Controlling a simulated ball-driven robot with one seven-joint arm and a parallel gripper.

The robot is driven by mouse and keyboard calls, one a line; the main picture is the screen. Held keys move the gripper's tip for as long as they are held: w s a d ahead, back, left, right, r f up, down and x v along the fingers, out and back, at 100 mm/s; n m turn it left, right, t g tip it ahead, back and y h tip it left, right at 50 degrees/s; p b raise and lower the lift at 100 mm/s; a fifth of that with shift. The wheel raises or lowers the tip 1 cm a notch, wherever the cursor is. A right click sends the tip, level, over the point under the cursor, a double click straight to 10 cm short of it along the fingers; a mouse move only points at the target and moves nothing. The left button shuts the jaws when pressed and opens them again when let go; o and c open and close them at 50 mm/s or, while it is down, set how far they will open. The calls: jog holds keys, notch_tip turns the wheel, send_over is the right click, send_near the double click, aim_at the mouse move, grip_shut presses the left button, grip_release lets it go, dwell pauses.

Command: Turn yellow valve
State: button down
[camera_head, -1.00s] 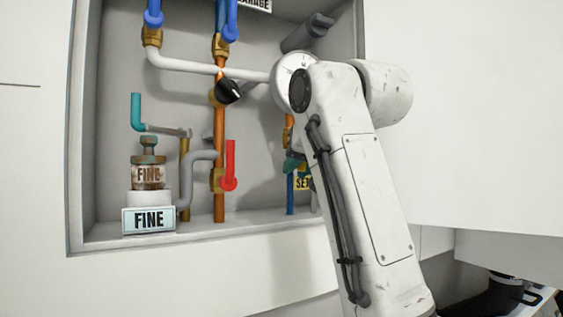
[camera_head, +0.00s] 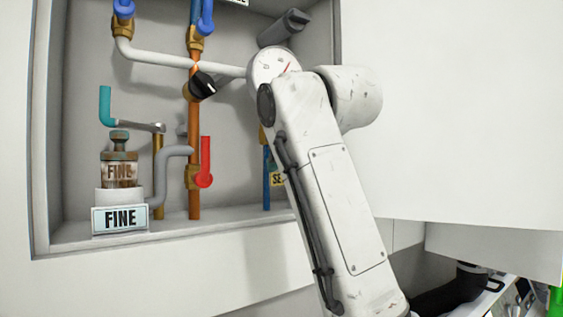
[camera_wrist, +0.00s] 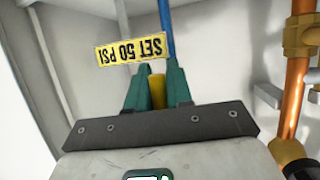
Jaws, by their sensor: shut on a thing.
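The yellow valve (camera_wrist: 157,90) shows in the wrist view as a short yellow handle between the teal fingers of my gripper (camera_wrist: 158,76). My gripper is shut on it, with one finger on each side. A blue pipe (camera_wrist: 166,32) runs away behind it, and a yellow "SET 50 PSI" label (camera_wrist: 131,50) appears upside down beside it. In the head view my own arm hides the gripper and the valve. Only part of the label (camera_head: 277,179) and the blue pipe (camera_head: 266,180) show there, left of my arm.
A recessed wall cabinet (camera_head: 43,150) holds the pipework. Inside are a red lever (camera_head: 205,160), a copper pipe (camera_head: 194,120), a black knob (camera_head: 203,85), a round gauge (camera_head: 268,66) and a "FINE" jar (camera_head: 119,170). A plain white panel (camera_head: 460,110) fills the right side.

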jog(key=c, duration=1.1)
grip_release()
jog(key=b+v, duration=0.3)
jog(key=v, duration=0.7)
jog(key=shift+s+d, duration=0.2)
jog(key=shift+s, duration=0.1)
jog(key=shift+r, duration=0.1)
